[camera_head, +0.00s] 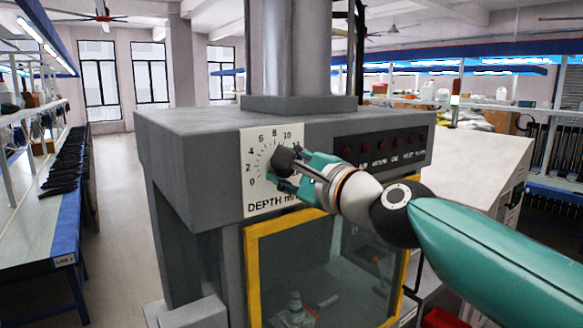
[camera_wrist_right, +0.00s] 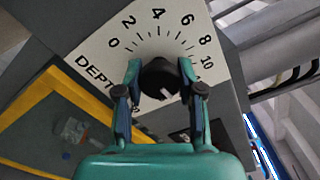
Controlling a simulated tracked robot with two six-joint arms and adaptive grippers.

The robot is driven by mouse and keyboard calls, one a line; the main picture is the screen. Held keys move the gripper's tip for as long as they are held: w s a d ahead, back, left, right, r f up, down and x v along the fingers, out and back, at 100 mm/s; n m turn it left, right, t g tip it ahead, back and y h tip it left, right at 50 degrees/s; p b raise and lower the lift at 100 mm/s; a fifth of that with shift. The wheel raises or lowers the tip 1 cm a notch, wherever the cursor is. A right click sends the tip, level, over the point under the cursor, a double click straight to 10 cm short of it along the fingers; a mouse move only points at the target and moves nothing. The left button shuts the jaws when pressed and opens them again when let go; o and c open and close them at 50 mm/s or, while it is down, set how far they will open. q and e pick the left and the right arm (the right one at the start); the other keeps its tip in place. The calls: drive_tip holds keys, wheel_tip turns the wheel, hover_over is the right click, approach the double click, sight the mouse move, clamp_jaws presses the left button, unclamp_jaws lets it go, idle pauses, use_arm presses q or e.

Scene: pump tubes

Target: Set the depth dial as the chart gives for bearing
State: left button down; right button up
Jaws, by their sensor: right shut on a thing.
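The depth dial is a dark round knob (camera_head: 284,159) on a white plate (camera_head: 259,206) marked DEPTH, with a scale from 0 to 10 visible. In the right wrist view the knob (camera_wrist_right: 158,76) sits between the two fingers of my right gripper (camera_wrist_right: 160,84), which is shut on it from both sides. A small white mark shows on the knob's lower right there; which number the dial reads cannot be told. In the head view my right gripper (camera_head: 292,168) covers the plate's right part. My left gripper is not in view. No chart can be made out.
The dial is on a grey machine (camera_head: 190,140) with a dark panel (camera_head: 385,148) of several red lamps to its right. Below is a yellow-framed window (camera_head: 250,270) with a bottle behind it. Benches stand left (camera_head: 40,200) and right.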

drive_tip(key=shift+w+f, duration=0.1)
drive_tip(key=shift+f, duration=0.35)
idle(0.5)
drive_tip(key=o, duration=1.1)
drive_tip(key=shift+w+d+r, duration=0.1)
drive_tip(key=shift+o, duration=0.2)
drive_tip(key=shift+r, duration=0.1)
drive_tip(key=shift+s+r, duration=0.1)
drive_tip(key=shift+s, duration=0.15)
drive_tip(key=v, duration=1.1)
drive_tip(key=shift+s+d, duration=0.2)
drive_tip(key=shift+d, duration=0.05)
drive_tip(key=shift+w+f, duration=0.1)
drive_tip(key=shift+f, duration=0.2)
